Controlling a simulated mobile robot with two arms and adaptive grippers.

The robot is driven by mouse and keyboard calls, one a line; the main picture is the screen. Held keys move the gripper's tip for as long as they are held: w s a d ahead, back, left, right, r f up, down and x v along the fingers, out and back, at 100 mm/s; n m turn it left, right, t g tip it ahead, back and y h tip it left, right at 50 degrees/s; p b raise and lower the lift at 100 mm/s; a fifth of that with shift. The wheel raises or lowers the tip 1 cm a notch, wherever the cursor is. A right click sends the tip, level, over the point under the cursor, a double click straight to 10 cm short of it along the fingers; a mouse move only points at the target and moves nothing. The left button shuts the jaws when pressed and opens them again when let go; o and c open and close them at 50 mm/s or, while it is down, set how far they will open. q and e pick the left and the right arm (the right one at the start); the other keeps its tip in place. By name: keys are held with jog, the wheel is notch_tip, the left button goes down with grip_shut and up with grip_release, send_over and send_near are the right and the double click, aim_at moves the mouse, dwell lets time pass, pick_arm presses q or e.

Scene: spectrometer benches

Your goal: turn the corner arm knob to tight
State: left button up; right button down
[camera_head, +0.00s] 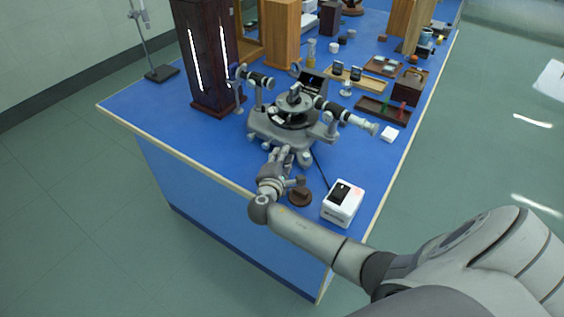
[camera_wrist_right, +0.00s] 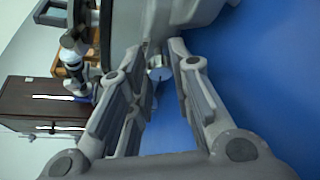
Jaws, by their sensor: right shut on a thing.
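The grey spectrometer (camera_head: 265,124) stands on the blue bench, with black-and-silver telescope arms to its left and right. It also shows in the wrist view (camera_wrist_right: 190,12) as a grey body along the top. A small silver knob (camera_wrist_right: 159,68) sticks out of its underside in the wrist view, between the fingertips of my right gripper (camera_wrist_right: 157,60). In the head view my right gripper (camera_head: 284,156) reaches the spectrometer's near corner and hides the knob. It is shut on the knob. The knob's marking or turn angle cannot be read. My left gripper is not in view.
A white box with a dark panel (camera_head: 343,204) and a round brown object (camera_head: 299,196) sit close to my right wrist. A tall dark wooden cabinet (camera_head: 207,55) stands behind left. Trays, small parts and wooden boxes fill the bench's back. The bench's front left is clear.

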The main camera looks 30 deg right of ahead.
jog(key=shift+f+m+b, duration=0.1)
jog(key=shift+m+b, duration=0.2)
dwell(0.4)
jog(key=c, duration=1.3)
grip_release()
jog(key=shift+s, duration=0.1)
jog(key=shift+s+a, duration=0.4)
jog(key=shift+a, duration=0.1)
jog(key=shift+v, duration=3.35)
